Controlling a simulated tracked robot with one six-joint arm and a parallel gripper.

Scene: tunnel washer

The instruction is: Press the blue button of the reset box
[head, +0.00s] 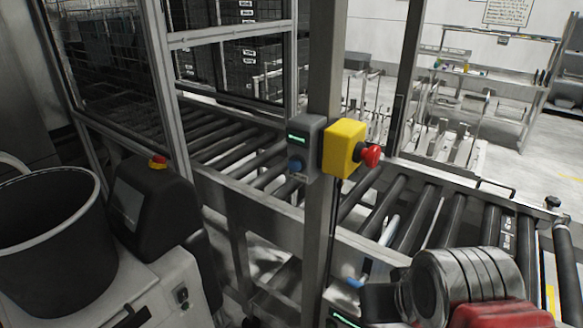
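The reset box (306,147) is a grey box mounted on the upright metal post in the middle of the head view. It has a small lit green display (298,139) on its front. The blue button (295,166) sits on the same face, below the display, and is small and round. Nothing covers it. Part of my arm, silver and red, shows at the bottom right, well apart from the box. My gripper's fingers are not visible, so I cannot see what it holds.
A yellow box (344,147) with a red mushroom button (371,155) is right beside the reset box. The post (318,230) stands before a roller conveyor (412,218). A dark bucket (50,240) is at the near left. Wire-mesh guarding (105,50) stands at the back left.

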